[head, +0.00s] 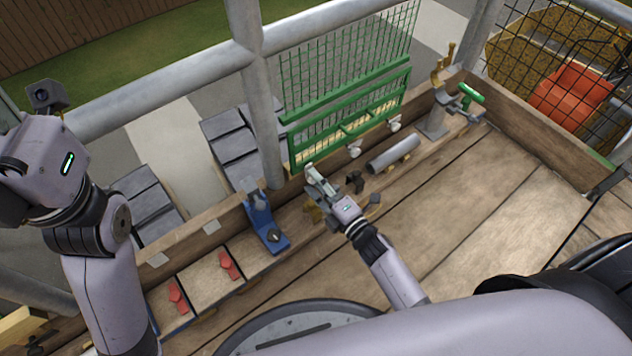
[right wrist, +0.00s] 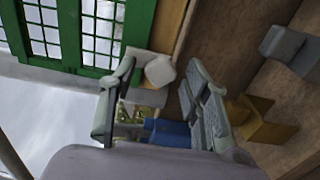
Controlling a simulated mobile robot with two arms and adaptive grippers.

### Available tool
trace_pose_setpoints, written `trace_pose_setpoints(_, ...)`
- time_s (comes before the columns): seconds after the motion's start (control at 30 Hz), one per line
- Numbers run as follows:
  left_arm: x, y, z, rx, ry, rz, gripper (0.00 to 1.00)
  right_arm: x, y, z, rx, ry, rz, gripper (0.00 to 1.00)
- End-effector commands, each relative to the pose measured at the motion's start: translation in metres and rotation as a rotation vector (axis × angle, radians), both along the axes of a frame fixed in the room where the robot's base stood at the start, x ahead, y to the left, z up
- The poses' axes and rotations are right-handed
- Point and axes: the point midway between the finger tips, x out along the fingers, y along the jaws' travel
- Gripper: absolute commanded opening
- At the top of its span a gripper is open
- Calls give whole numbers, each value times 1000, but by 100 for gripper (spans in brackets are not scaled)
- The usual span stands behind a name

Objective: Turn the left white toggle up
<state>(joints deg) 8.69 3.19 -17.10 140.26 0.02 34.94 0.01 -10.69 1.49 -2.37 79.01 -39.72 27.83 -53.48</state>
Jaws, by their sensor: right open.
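The left white toggle (head: 355,148) sits at the lower edge of the green mesh gate, above the wooden ledge. A second white toggle (head: 394,123) is farther right along the same edge. My right gripper (head: 335,181) is open, below and left of the left toggle in the head view. In the right wrist view, a white knobbed piece (right wrist: 160,70) shows just beyond the open, empty fingers (right wrist: 160,105), beside green framing; it looks like the toggle. Whether a finger touches it, I cannot tell. My left arm shows at the left, but its gripper is not visible.
The green mesh gate (head: 350,122) stands behind the ledge. A grey pipe (head: 394,154) lies right of the toggle. A blue clamp-like tool (head: 265,225) and red pieces (head: 228,265) lie to the left. The planked deck (head: 475,215) at right is largely clear.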

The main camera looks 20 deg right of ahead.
Motion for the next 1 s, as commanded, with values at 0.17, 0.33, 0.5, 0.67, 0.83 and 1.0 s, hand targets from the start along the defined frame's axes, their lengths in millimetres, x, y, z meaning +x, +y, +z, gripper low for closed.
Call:
trace_pose_setpoints(0.17, -1, 0, 1, -2, -3, -1, 40, -29, -10, -2, -1, 5, -1, 44)
trace_pose_setpoints(0.33, -1, 0, 1, -3, -4, -2, 40, -64, -23, -2, -2, 5, 0, 44)
trace_pose_setpoints(0.5, -1, 0, 1, -4, -5, -2, 40, -92, -33, -1, -1, 4, 0, 44)
trace_pose_setpoints(0.67, -1, 0, 1, -4, -5, -2, 40, -106, -38, -1, -1, 2, 0, 44)
trace_pose_setpoints(0.83, -1, 0, 1, -4, -6, -2, 40, -110, -40, -1, 0, 1, 0, 44)
trace_pose_setpoints(1.0, -1, 0, 1, -4, -6, -2, 40, -109, -40, -1, 0, 1, 0, 44)
